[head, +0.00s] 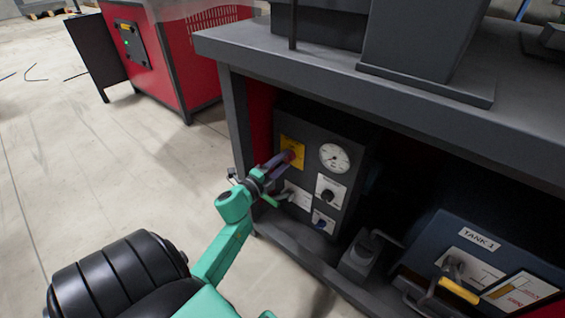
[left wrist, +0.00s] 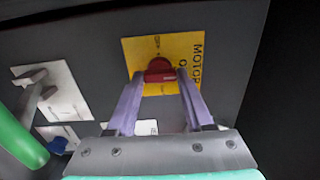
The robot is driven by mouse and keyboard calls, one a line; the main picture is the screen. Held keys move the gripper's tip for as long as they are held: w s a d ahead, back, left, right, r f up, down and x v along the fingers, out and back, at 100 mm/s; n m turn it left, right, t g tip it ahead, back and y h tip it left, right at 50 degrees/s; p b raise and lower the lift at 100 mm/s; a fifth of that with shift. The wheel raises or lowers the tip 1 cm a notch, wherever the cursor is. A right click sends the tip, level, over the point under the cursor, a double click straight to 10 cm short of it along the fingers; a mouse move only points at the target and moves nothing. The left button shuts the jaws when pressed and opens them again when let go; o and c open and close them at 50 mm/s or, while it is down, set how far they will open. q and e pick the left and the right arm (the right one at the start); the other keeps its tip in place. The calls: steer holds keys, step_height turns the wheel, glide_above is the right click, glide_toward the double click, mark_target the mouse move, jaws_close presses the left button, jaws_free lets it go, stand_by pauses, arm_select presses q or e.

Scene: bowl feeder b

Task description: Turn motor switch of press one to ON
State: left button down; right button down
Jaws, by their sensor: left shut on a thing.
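The red motor switch knob (left wrist: 158,66) sits on a yellow plate marked MOTOR (left wrist: 190,50) in the left wrist view. In the head view the yellow plate (head: 288,147) is at the upper left of the dark control panel (head: 313,135) under the bench. My left gripper (head: 289,157) reaches the plate from the lower left. Its two purple fingers (left wrist: 160,78) lie on either side of the knob and are shut on it. The fingers partly hide the knob, and I cannot tell whether it stands at ON or OFF. My right gripper is not in view.
A round gauge (head: 334,157), a black knob on a white plate (head: 328,195) and a blue knob (head: 321,223) share the panel. The bench top (head: 330,75) overhangs it. A box labelled TANK 1 (head: 440,232) stands at the right. Open floor (head: 110,165) lies left.

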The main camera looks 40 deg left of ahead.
arm_select(q)
steer(key=shift+f, duration=0.1)
steer(key=shift+c, duration=1.4)
jaws_free()
steer(key=shift+s, duration=0.1)
steer(key=s+p, duration=0.3)
steer(key=s, duration=1.1)
steer(key=shift+s+d+p, duration=0.2)
steer(key=shift+s+p, duration=0.05)
steer(key=shift+p, duration=0.05)
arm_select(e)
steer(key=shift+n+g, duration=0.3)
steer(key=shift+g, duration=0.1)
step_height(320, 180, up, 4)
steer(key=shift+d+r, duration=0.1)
